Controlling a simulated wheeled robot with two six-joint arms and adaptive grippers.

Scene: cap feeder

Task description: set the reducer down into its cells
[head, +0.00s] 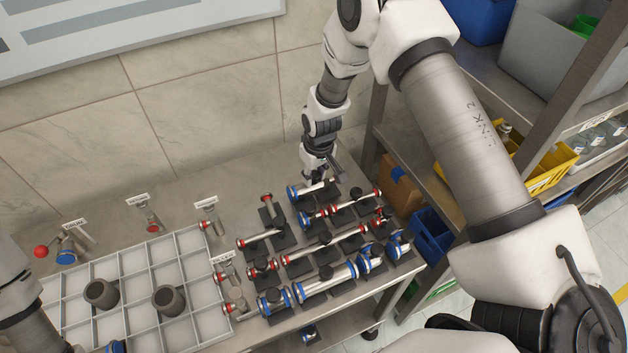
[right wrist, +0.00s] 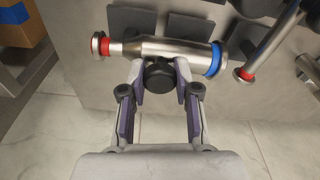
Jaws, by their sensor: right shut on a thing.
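The reducer (right wrist: 160,50) is a steel pipe with a narrow red-ringed end and a wider blue-ringed end. My right gripper (right wrist: 160,82) is shut on the black round knob at its middle. In the head view the reducer (head: 313,190) lies at the back of the rack of pipe parts, under my right gripper (head: 318,174), with its blue end to the left. I cannot tell whether it still touches its rest. The white divided tray (head: 180,245) with square cells is at left. Part of my left arm shows at the left edge, but its gripper is out of view.
Several pipes with red and blue ends, such as a long one (head: 325,244), lie on dark rests right of the tray. Two dark grey fittings (head: 168,300) stand in tray cells. A red-ball part (head: 41,252) is behind the tray. Shelves with bins (head: 435,230) stand at right.

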